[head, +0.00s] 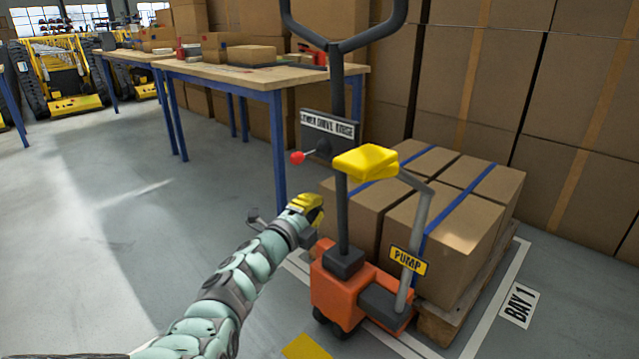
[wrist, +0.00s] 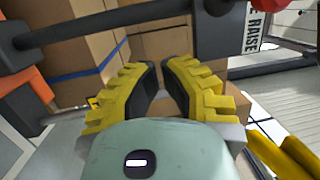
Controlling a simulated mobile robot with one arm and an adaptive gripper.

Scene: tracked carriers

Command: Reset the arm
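My arm (head: 225,300) reaches up from the bottom of the head view towards an orange pallet truck (head: 338,293). My gripper (head: 318,207) has yellow fingers and is just left of the truck's dark mast (head: 342,215), below the control plate. In the wrist view my gripper (wrist: 163,72) shows two yellow fingers with black pads, their tips apart and nothing seen between them. Whether it touches the truck I cannot tell. A red-knobbed lever (head: 297,157) sticks out left of the control plate (head: 330,127). The knob (wrist: 298,4) shows at the wrist view's top right.
A yellow-topped pump lever (head: 365,162) stands right of the mast. Strapped cartons (head: 453,235) sit on a pallet (head: 450,325) behind the truck. A workbench (head: 266,84) and tracked yellow carriers (head: 70,75) stand farther back. The floor at left (head: 100,230) is clear.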

